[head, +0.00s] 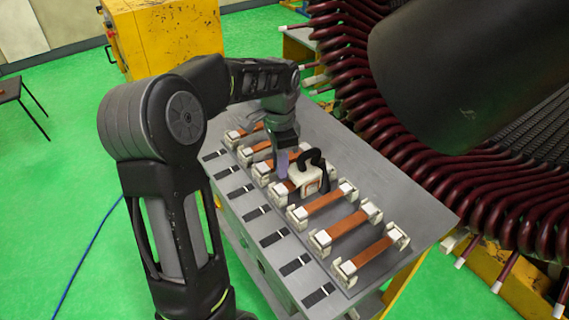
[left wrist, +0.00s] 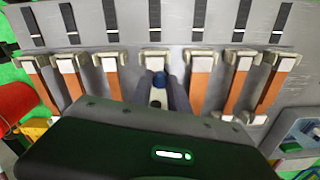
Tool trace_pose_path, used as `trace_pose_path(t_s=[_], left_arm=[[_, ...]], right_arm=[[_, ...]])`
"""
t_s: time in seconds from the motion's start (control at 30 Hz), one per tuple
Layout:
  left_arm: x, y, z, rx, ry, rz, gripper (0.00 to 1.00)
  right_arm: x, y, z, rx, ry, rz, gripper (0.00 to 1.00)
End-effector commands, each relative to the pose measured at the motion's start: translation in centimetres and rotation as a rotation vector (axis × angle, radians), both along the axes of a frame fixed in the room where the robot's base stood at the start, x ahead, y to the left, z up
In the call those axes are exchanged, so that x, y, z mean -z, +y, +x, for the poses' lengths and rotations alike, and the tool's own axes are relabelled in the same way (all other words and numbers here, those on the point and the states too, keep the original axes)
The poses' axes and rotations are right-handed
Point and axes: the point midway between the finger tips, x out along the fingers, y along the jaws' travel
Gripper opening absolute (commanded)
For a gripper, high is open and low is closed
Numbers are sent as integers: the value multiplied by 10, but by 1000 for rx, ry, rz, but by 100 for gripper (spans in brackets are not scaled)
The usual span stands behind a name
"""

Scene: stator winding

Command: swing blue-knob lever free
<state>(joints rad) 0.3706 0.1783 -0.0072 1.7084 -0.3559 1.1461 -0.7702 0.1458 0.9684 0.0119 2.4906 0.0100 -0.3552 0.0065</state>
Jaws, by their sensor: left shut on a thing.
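The lever's blue knob (left wrist: 158,80) shows in the left wrist view, between the two fingers of my left gripper (left wrist: 160,88). A pale body (left wrist: 157,98) shows just below the knob. My left gripper also shows in the head view (head: 283,162), reaching down to the row of copper bars on the grey table. It is shut on the blue-knob lever. A white unit with a black curved handle (head: 309,176) sits right beside the gripper. My right gripper is not in view.
Several copper bars (head: 324,202) in pale end blocks lie across the grey table (head: 418,216). Black strips (head: 295,264) line its near edge. The large stator with dark red coils (head: 400,150) stands close on the right. A yellow cabinet (head: 165,40) stands behind.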

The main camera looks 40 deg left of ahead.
Motion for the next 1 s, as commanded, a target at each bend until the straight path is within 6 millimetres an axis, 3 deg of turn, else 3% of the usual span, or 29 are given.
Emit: trace_pose_path(t_s=[0.5,1.0], left_arm=[[-1,18,0,436,-1,1,0],[0,22,1,562,-2,0,0]], right_arm=[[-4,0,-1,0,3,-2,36],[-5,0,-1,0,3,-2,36]])
